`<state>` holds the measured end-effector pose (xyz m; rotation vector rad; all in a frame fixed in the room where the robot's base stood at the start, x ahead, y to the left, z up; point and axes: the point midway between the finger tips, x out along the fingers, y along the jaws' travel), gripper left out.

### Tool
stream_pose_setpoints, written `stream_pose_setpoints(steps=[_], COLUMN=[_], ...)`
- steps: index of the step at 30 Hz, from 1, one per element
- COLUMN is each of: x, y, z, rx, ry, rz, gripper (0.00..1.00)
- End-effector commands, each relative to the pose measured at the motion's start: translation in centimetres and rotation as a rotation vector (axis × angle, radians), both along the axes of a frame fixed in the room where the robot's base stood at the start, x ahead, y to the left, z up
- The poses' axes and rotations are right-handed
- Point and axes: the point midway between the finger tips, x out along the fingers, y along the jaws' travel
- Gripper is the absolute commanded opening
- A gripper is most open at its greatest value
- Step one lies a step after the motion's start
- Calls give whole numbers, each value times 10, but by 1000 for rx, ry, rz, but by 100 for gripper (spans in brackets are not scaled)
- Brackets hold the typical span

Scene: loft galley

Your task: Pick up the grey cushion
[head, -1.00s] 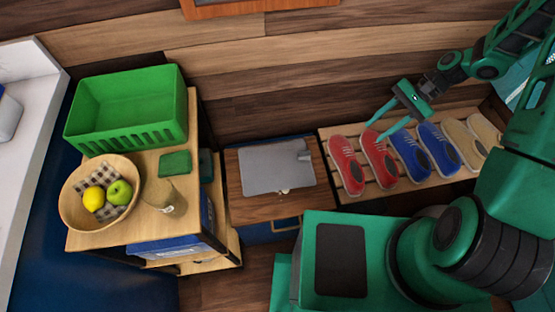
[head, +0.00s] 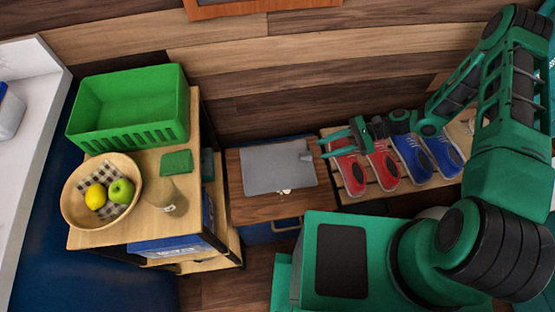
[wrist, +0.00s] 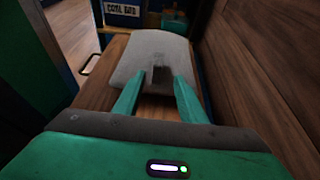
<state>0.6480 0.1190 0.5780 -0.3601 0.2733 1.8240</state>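The grey cushion (head: 272,168) lies flat on a low wooden-topped cabinet (head: 250,205) in the head view. It also shows in the wrist view (wrist: 135,62), straight ahead of the fingers, with a darker patch at its near edge. I cannot tell whether the fingertips touch the cushion.
A slatted rack with red shoes (head: 382,165) and blue shoes (head: 412,158) stands right of the cabinet. At left, a wooden unit holds a green crate (head: 130,118), a fruit bowl (head: 75,215) and a green cloth-like item (head: 177,161). A plank wall rises behind.

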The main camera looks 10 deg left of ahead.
Motion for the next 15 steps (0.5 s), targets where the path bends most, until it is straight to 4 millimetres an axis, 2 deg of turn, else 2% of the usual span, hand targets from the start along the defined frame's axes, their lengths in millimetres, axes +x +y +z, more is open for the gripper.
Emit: stream_pose_setpoints(steps=[3,8,15], x=[-4,-6,-19], y=[11,18,44], z=[-5,-9,-23], rx=[0,-1,-1], ry=[1,-1,1], rz=[2,1,3], gripper=[38,38,38])
